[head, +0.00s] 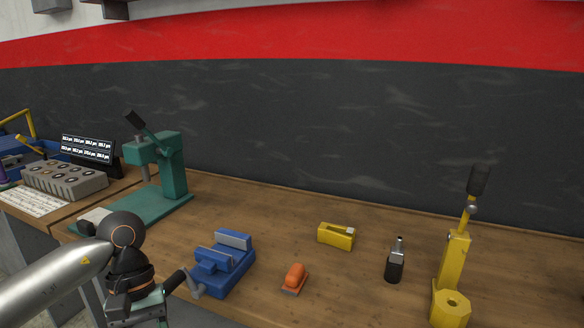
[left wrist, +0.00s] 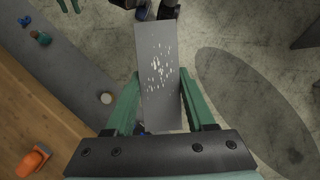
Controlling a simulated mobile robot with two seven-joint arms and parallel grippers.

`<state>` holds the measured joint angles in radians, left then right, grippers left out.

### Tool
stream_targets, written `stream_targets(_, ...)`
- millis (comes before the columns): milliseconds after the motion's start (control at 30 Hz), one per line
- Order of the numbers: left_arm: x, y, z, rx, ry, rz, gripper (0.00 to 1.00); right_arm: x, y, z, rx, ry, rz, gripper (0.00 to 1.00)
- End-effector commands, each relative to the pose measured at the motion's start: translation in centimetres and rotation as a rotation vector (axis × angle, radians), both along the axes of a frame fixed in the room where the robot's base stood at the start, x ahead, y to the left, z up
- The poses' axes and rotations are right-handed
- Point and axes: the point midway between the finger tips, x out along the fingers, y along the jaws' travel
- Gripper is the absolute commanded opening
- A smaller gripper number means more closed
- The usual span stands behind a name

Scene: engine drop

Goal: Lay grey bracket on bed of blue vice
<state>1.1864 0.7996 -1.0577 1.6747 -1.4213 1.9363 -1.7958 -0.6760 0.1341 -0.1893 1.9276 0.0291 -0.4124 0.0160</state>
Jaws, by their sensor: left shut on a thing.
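The blue vice (head: 224,264) stands on the wooden bench in the head view, left of centre. Its two upright jaws are apart, and its bed shows nothing lying on it. My left gripper (left wrist: 160,105) is shut on the grey bracket (left wrist: 158,65), a flat plate with white flecks between the green fingers in the left wrist view. In the head view the left gripper (head: 142,310) is at the bottom edge, left of the vice and partly cut off. I cannot make out the bracket there. My right gripper is not in view.
On the bench (head: 270,215), an orange object (head: 293,277) sits just right of the vice. Further right are a yellow block (head: 336,235), a black bottle-like tool (head: 395,262) and a yellow lever tool (head: 455,265). A green press (head: 165,170) stands behind and left.

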Motion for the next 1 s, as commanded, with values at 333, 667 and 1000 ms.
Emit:
stream_targets(333,-1.5,-1.9,-0.6,-0.001,-0.005,-0.431,0.00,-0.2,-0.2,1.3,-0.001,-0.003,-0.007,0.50)
stream_targets(667,-1.5,-2.0,-0.7,0.001,-0.007,-0.457,0.00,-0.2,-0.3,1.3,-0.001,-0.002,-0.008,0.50)
stream_targets(1000,-1.5,-1.9,-0.7,0.000,-0.006,-0.448,0.00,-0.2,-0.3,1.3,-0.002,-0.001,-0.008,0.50)
